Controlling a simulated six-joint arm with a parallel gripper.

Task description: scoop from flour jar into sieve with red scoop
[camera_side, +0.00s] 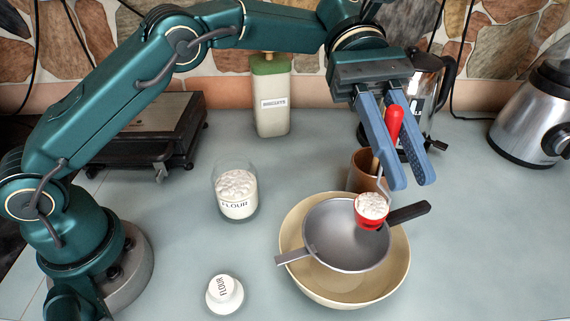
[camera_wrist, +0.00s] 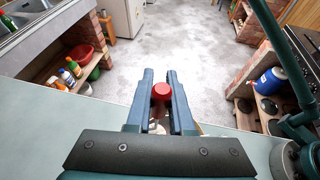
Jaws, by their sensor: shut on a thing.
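My gripper (camera_side: 408,180) is shut on the red handle of the red scoop (camera_side: 371,212). The scoop hangs below the fingers, heaped with white flour, over the right part of the sieve (camera_side: 335,238). The grey sieve rests on a cream bowl (camera_side: 392,272), its black handle pointing right; its visible inside looks bare. The glass flour jar (camera_side: 236,192) stands open to the left, holding flour. Its lid (camera_side: 224,292), marked FLOUR, lies in front of it. In the wrist view, the red handle end (camera_wrist: 161,91) shows between the fingertips (camera_wrist: 161,78); the scoop's cup is hidden there.
A brown pot (camera_side: 361,170) stands close behind the bowl, partly hidden by the fingers. A BISCUITS canister (camera_side: 271,105), a glass and black coffee pot (camera_side: 428,85), a blender (camera_side: 535,115) and a dark appliance (camera_side: 150,130) stand along the back. The counter's right front is clear.

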